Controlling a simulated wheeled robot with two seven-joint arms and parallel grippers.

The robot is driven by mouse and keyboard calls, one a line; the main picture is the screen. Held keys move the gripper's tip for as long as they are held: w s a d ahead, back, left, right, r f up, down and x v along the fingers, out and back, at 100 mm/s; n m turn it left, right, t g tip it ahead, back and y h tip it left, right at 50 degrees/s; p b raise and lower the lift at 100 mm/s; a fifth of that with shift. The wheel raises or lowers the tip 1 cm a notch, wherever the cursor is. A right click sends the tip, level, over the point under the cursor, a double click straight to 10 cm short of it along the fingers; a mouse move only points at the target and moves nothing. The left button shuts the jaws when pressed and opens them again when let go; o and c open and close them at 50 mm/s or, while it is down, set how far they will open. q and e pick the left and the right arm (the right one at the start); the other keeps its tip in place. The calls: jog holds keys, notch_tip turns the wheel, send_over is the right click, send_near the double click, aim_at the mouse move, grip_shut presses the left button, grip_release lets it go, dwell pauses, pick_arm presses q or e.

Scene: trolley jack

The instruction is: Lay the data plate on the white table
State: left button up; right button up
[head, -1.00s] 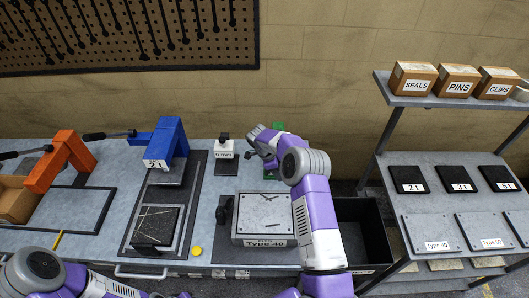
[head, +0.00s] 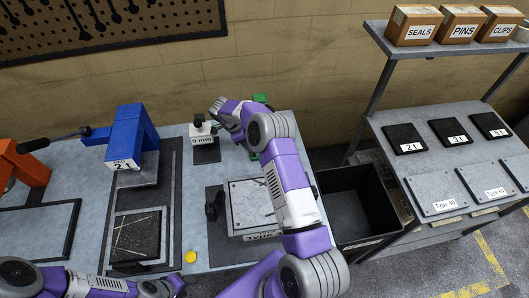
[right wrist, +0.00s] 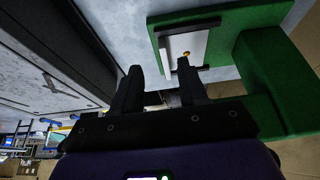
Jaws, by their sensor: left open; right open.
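I cannot make out a data plate for certain. In the right wrist view, a pale flat piece (right wrist: 182,48) with a small brass knob sits in a green fixture (right wrist: 262,75). My right gripper (right wrist: 160,85) is open and empty, with its fingers pointing toward the fixture. In the head view its fingers are not clear; my right arm partly covers the green fixture (head: 261,99). A small white block (head: 202,133) marked "0 mm" stands just left of that arm. I cannot tell which surface is the white table. My left gripper (head: 165,288) is open at the bottom edge, partly cut off.
A grey plate block (head: 248,200) lies beside my right arm. A blue press (head: 130,140) stands left on the bench. A black bin (head: 355,205) stands right of it, before a shelf unit (head: 376,110) with labelled boxes and plates. A yellow button (head: 190,256) is at the front.

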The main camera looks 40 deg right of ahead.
jog(key=x, duration=0.3)
jog(key=d+x, duration=0.1)
jog(key=x, duration=0.3)
jog(key=shift+s+d, duration=0.15)
jog(key=shift+d, duration=0.05)
grip_shut()
